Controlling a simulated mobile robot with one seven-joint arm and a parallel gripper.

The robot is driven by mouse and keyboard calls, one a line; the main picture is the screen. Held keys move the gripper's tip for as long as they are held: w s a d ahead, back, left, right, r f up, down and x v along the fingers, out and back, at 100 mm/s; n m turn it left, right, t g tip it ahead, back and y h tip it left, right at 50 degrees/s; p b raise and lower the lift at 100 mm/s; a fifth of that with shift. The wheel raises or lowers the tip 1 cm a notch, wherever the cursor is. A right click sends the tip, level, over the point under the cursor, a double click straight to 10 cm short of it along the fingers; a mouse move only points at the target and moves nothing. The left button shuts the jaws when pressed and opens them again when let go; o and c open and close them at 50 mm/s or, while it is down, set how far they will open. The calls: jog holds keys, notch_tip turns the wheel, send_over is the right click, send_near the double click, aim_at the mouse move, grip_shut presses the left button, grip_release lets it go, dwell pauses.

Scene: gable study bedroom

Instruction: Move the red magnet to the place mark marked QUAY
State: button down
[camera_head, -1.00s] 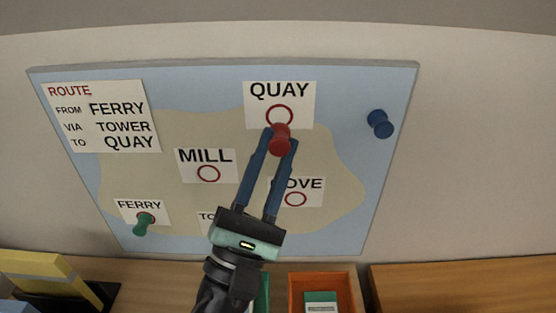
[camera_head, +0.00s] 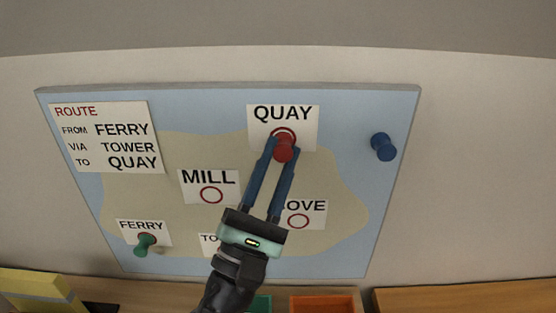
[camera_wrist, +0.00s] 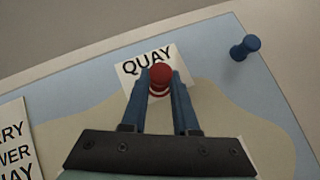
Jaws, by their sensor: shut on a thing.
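The red magnet (camera_head: 284,149) is between the blue fingers of my gripper (camera_head: 283,153), which is shut on it. In the head view it overlaps the lower part of the red ring on the QUAY card (camera_head: 283,113). In the wrist view the red magnet (camera_wrist: 160,77) sits between the fingertips, below the word QUAY (camera_wrist: 147,60), with a bit of the ring showing beneath it. I cannot tell whether the magnet touches the board. The map board (camera_head: 110,105) leans at the wall.
A green magnet (camera_head: 145,244) is on the FERRY mark and a blue magnet (camera_head: 382,146) is at the board's right. MILL (camera_head: 211,195) shows an empty ring. The COVE card (camera_head: 299,221) and a TO… card (camera_head: 210,243) are partly hidden by my gripper. A route card (camera_head: 106,137) is upper left.

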jog(key=shift+w, duration=0.4)
dwell(0.3)
jog(key=c, duration=0.6)
grip_release()
jog(key=shift+s, duration=0.1)
jog(key=s+b, duration=0.1)
jog(key=s, duration=0.6)
dwell(0.5)
